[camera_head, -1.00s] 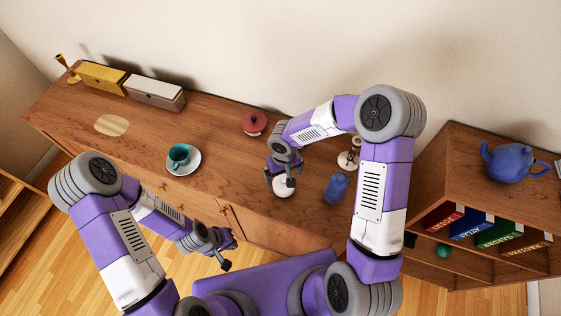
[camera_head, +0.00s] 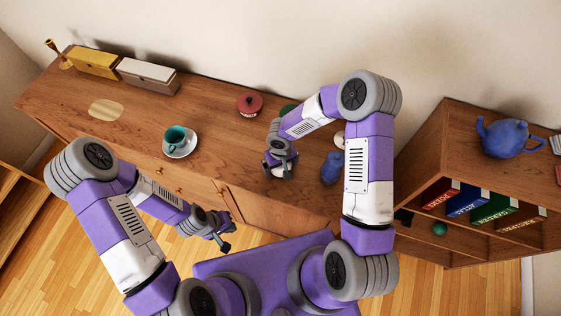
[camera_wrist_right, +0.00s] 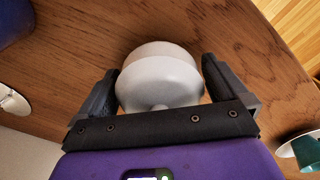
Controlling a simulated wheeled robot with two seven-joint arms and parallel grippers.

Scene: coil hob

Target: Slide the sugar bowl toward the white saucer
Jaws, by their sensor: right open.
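The sugar bowl (camera_wrist_right: 160,80), white and rounded with a knobbed lid, stands upright on the wooden cabinet top. My right gripper (camera_head: 280,170) is open over it, with one finger on each side in the right wrist view; whether they touch it I cannot tell. In the head view the gripper hides most of the bowl. The white saucer (camera_head: 190,151) with a teal cup (camera_head: 175,136) on it stands to the left, and shows at the lower right of the wrist view (camera_wrist_right: 287,149). My left gripper (camera_head: 222,238) hangs in front of the cabinet, apart from everything; its jaw opening is unclear.
A dark red lidded pot (camera_head: 249,104) stands behind the bowl, and a blue object (camera_head: 331,168) close to its right. A partly hidden green object (camera_head: 288,110) is at the back. The cabinet top (camera_head: 225,150) between saucer and bowl is clear.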

